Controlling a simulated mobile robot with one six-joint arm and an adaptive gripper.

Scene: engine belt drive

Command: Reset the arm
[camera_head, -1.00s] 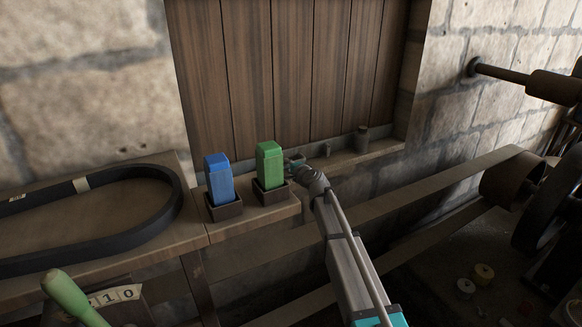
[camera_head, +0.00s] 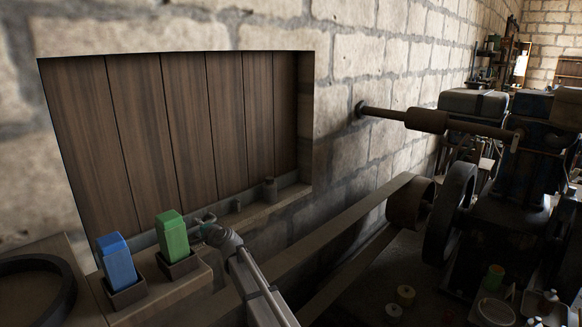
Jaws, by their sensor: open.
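My arm reaches up from the bottom of the picture, and my gripper (camera_head: 204,221) is at its far end, just right of the green block. The gripper is small in view and open, with nothing seen in it. The green block (camera_head: 172,236) stands upright in a dark square holder (camera_head: 182,268) on the wooden bench. The blue block (camera_head: 117,262) stands upright in its own dark holder (camera_head: 127,295) to the left. I cannot tell whether the gripper touches the green block.
A black belt loop (camera_head: 62,290) lies on the bench at left. A shuttered window recess with a sill (camera_head: 285,200) is behind. A long flat belt (camera_head: 340,222) runs to a pulley (camera_head: 408,203) and dark engine (camera_head: 500,200) at right. Small rolls (camera_head: 405,294) lie on the floor.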

